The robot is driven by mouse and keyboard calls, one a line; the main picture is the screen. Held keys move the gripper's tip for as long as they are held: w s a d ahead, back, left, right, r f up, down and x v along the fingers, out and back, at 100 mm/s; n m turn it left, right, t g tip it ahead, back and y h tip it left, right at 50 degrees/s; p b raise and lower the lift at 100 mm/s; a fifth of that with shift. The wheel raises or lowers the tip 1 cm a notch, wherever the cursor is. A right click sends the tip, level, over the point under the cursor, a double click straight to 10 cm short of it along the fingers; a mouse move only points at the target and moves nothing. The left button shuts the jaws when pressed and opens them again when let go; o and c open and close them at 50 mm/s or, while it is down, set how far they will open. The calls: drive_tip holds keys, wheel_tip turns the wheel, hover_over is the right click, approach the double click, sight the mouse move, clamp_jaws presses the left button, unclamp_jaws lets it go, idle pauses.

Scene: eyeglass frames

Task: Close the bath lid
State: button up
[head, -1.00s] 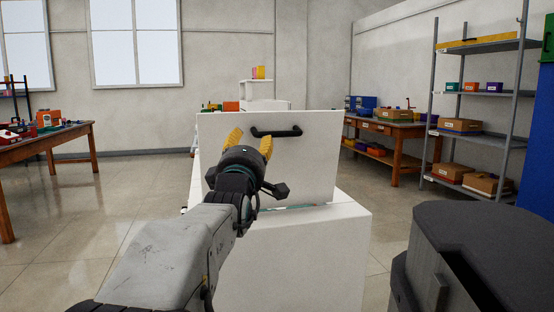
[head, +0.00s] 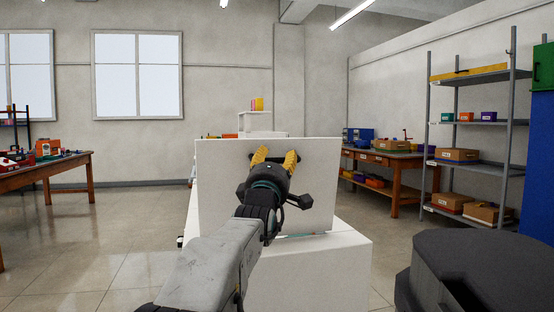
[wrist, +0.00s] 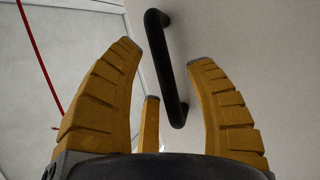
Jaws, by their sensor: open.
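The bath lid (head: 222,185) is a white panel standing upright at the back of the white bath (head: 315,270) in the head view. Its black bar handle (wrist: 166,75) shows in the wrist view, between my yellow fingers in the picture. In the head view my gripper hides most of the handle. My gripper (head: 274,155) is open and empty, in front of the upper middle of the lid. It also shows in the wrist view (wrist: 163,52), with its fingers spread on either side of the handle. I cannot tell whether they touch it or the lid.
A wooden table (head: 50,173) with items stands at the left. A workbench (head: 390,157) and a grey shelf unit (head: 478,122) with boxes are at the right. Open floor (head: 110,230) lies left of the bath.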

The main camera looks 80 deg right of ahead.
drive_tip(key=shift+d+r, duration=0.15)
drive_tip(key=shift+d, duration=0.4)
drive_tip(key=shift+c, duration=0.2)
clamp_jaws()
